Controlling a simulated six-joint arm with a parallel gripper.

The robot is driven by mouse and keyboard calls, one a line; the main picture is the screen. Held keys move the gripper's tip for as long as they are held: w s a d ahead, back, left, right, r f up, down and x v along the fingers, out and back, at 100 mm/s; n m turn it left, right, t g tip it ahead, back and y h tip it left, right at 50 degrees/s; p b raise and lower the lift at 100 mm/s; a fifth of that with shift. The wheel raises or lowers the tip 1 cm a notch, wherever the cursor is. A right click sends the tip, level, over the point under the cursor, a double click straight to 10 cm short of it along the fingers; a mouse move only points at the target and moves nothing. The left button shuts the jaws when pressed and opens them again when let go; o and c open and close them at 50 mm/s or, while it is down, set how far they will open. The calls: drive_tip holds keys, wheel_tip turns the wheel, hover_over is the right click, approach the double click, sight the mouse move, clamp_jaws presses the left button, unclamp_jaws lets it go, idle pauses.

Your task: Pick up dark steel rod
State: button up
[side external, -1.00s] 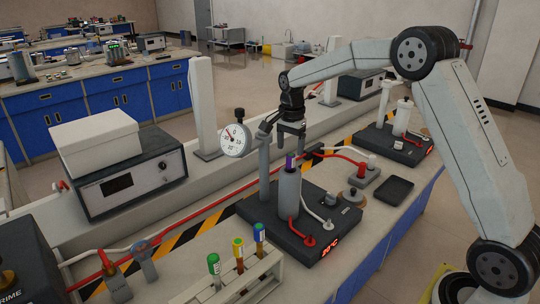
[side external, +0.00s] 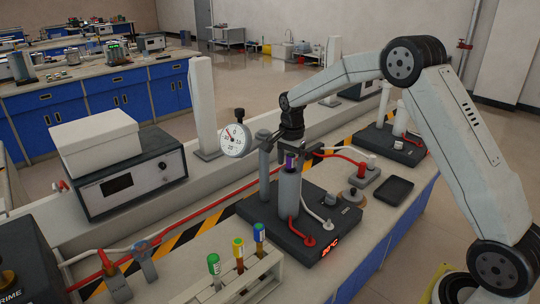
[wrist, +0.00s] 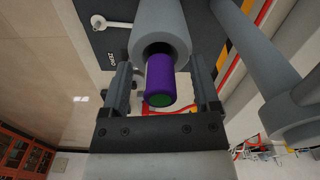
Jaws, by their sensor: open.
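A purple-capped piece (side external: 291,161) stands upright in the mouth of a grey cylinder (side external: 289,190) on a dark base unit. The wrist view shows its purple side and green end (wrist: 160,80); the part inside the cylinder is hidden, so I cannot tell whether it is the dark steel rod. My gripper (side external: 297,158) is open just above the cylinder. In the wrist view its fingers (wrist: 161,88) lie on both sides of the purple cap, with gaps between. Green-, yellow- and blue-capped rods (side external: 239,255) stand in a pale rack (side external: 255,278); their metals are hard to tell.
A dial gauge (side external: 235,140) and a grey post (side external: 265,160) stand close left of the cylinder. Red and white hoses (side external: 330,152) run beside it. A black tray (side external: 394,190) lies to the right. A white-topped instrument box (side external: 130,180) is at left.

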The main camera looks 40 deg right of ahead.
clamp_jaws()
idle(0.3)
drive_tip(key=shift+r, duration=0.15)
wheel_tip(320, 180, up, 18)
idle(0.8)
idle(0.3)
drive_tip(key=c, duration=0.7)
unclamp_jaws()
clamp_jaws()
